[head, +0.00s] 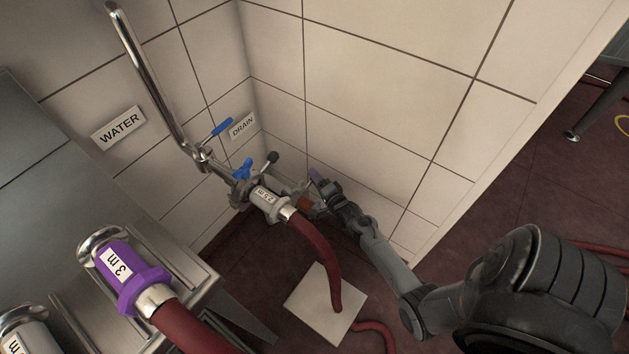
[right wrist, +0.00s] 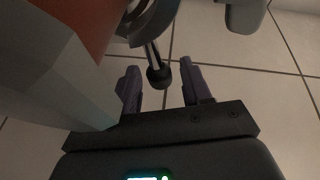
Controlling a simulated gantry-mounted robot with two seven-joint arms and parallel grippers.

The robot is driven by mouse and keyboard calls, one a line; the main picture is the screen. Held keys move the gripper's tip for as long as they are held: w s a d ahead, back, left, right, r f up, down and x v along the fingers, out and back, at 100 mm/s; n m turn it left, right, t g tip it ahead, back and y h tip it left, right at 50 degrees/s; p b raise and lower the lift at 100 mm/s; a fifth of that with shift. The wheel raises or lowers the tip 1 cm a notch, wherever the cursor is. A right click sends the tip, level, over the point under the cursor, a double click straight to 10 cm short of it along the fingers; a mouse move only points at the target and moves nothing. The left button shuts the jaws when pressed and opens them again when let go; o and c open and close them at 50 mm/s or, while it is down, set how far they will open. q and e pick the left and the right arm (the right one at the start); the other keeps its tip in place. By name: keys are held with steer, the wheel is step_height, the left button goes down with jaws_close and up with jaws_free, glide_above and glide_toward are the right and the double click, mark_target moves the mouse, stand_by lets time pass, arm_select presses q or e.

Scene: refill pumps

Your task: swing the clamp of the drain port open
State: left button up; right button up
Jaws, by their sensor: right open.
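The DRAIN label (head: 242,126) is on the wall near the corner. Below it, a grey port (head: 286,186) sits low by the wall, partly hidden behind the hose coupling and my gripper. My right gripper (head: 314,187) is beside it, reaching in from the right. In the right wrist view, a black ball knob (right wrist: 158,77) on a thin metal rod hangs between the two open fingers of the gripper (right wrist: 160,66), with no clear contact. The rod runs up to a grey rounded metal part (right wrist: 150,20), probably the clamp. My left gripper is out of view.
A white hose coupling (head: 265,199) with a red hose (head: 318,250) is close left of my gripper. A water pipe (head: 150,85) with a blue lever (head: 221,128) stands behind. A purple 3 m coupling (head: 122,275) rests at the lower left.

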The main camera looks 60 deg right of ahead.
steer(key=shift+w+d+f, duration=0.1)
steer(key=shift+w+d, duration=0.15)
steer(key=shift+w, duration=0.25)
steer(key=shift+c, duration=0.4)
jaws_close()
